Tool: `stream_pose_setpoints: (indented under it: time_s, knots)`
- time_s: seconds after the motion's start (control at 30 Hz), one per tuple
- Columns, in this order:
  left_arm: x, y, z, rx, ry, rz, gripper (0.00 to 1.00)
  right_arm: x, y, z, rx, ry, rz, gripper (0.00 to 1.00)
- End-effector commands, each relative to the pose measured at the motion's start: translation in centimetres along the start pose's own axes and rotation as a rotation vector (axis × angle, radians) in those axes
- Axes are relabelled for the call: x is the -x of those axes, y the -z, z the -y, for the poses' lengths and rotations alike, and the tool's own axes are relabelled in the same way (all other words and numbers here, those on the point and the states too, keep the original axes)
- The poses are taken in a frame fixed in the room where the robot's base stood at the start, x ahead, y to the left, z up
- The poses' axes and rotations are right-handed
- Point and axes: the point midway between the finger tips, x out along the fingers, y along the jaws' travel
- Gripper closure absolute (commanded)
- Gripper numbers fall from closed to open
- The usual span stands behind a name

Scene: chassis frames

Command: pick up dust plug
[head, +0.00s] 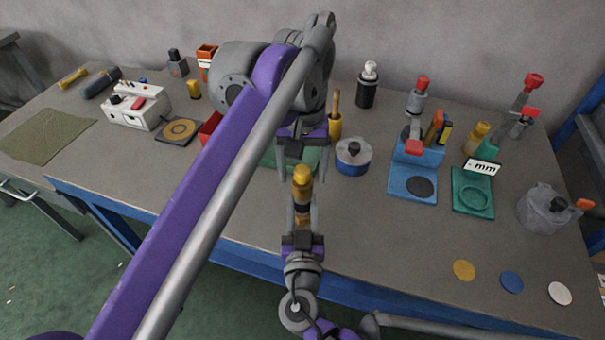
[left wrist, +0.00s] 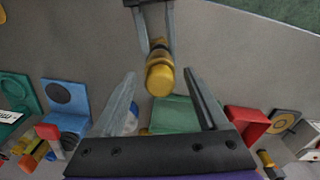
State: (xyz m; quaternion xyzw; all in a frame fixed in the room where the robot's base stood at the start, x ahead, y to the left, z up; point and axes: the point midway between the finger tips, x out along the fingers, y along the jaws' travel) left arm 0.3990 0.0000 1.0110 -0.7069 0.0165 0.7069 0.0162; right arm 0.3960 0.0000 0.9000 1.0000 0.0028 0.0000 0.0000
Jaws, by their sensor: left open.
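A yellow-capped cylinder (head: 303,182) with a dark band stands upright between the fingers of my right gripper (head: 302,208). Its rounded yellow end shows in the left wrist view (left wrist: 159,80). I take this yellow end to be the dust plug, but cannot be sure. The right fingers lie against both sides of the cylinder. My left gripper (head: 301,166) points down from above, its open fingers around or just above the yellow end. In the left wrist view, my open left gripper (left wrist: 162,88) has the yellow end near its fingertips, touching neither finger.
The grey bench (head: 250,218) has free room at its front. Behind stand a blue-and-white round tin (head: 353,160), a green mat (left wrist: 175,115), a red bin (head: 209,130) and a blue stand (head: 413,185). A grey jug (head: 543,208) and coloured discs (head: 464,270) are at right.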

Motion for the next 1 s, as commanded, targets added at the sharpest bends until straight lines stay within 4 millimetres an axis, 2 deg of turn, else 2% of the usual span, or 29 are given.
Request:
stream_pose_setpoints:
  time_s: [0.07,0.5,0.83,1.0]
  knots:
    - [0.0,0.0,0.0,0.0,0.0,0.0,0.24,0.0,0.0,0.0,0.0,0.0,0.0,1.0]
    - [0.1,0.0,0.0,0.0,0.0,0.0,1.0,0.0,0.0,0.0,0.0,0.0,0.0,1.0]
    - [0.3,0.0,0.0,0.0,0.0,0.0,1.0,0.0,0.0,0.0,0.0,0.0,0.0,1.0]
    - [2.3,0.0,0.0,-0.001,0.0,0.0,1.0,0.0,0.0,0.0,0.0,0.0,0.0,1.0]
